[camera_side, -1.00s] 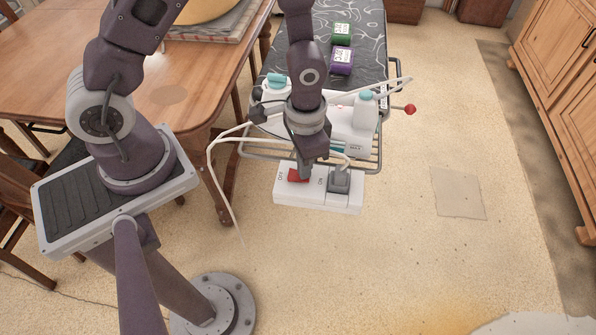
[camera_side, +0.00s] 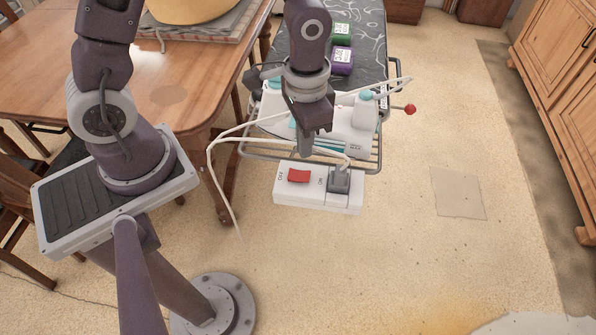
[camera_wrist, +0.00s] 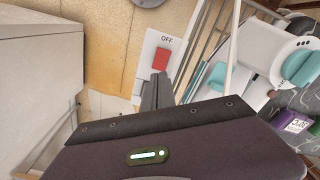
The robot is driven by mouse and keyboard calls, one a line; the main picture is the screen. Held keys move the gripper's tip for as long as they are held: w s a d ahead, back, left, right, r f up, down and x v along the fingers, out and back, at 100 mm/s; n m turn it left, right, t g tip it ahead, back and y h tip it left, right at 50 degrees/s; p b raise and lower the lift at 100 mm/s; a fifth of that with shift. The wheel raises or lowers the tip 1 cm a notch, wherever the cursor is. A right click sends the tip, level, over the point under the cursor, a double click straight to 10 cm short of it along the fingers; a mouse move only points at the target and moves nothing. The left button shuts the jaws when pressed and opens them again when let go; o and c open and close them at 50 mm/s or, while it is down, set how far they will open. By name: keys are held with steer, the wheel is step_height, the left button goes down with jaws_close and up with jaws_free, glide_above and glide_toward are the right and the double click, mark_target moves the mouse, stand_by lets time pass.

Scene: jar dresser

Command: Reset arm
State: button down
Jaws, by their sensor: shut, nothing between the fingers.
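My gripper (camera_side: 305,152) is shut and empty. In the side view it hangs just above and behind the white switch box, apart from it. The switch box (camera_side: 287,200) has a red rocker switch (camera_side: 299,175) between the OFF and ON labels and a grey plug (camera_side: 339,180) on its right part. In the wrist view my gripper's fingers (camera_wrist: 157,90) point at the box, with the red switch (camera_wrist: 160,59) just beyond the tips and the OFF label showing above it. The ON label and plug are hidden there.
A white machine with teal caps (camera_side: 365,110) stands behind the box on a wire-railed cart. Green (camera_side: 341,32) and purple (camera_side: 342,60) packets lie on the dark patterned top. White cables loop to the left. A wooden table (camera_side: 165,95) is left; open floor lies right.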

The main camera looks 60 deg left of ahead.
steer(key=s+a+r+n+t, duration=0.1)
steer(key=s+a+r+t, duration=0.1)
steer(key=r, duration=0.5)
steer(key=s+a+r+n+t, duration=0.1)
steer(key=a+r, duration=0.1)
steer(key=r, duration=0.5)
steer(key=s+a+r+n+t, duration=0.1)
steer(key=s+r+t, duration=0.1)
steer(key=s+r, duration=0.4)
steer(key=s, duration=0.3)
steer(key=shift+s+a+r+t, duration=0.15)
steer(key=shift+a+r+t, duration=0.15)
steer(key=shift+r, duration=0.05)
